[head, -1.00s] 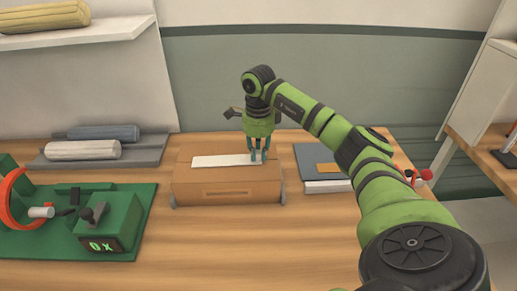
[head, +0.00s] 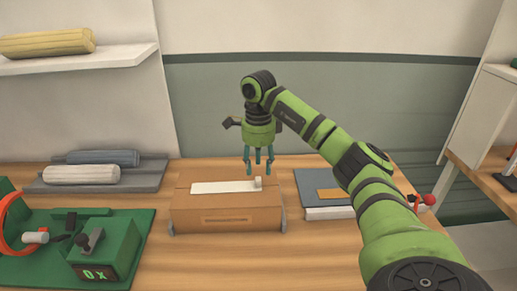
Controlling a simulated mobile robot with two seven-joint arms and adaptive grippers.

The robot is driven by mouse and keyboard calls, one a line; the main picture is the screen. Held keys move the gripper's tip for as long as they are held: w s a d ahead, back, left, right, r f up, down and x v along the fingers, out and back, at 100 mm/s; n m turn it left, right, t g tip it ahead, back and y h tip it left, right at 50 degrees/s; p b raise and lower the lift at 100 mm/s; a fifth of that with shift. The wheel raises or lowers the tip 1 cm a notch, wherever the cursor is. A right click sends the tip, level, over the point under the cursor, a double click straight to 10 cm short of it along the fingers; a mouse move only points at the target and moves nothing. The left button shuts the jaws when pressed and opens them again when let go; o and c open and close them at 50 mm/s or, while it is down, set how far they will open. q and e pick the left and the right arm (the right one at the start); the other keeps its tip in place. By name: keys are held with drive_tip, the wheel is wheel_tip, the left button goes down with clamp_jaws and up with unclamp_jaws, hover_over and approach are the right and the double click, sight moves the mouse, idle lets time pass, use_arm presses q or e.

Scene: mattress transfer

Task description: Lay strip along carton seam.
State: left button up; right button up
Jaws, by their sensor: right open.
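The carton (head: 227,211) is a brown box in the middle of the table. A white strip (head: 224,187) lies flat along its top, running left to right. The seam itself is covered by the strip or too faint to see. My left gripper is not in view.
A green fixture (head: 125,225) with a small display stands at the front left. Rolls lie on a grey tray (head: 150,178) at the back left. A grey-blue folder-like stack (head: 318,183) lies right of the carton. The table's front middle is clear.

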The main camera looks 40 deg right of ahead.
wheel_tip(320, 180, up, 7)
drive_tip(key=p, duration=0.1)
idle(0.5)
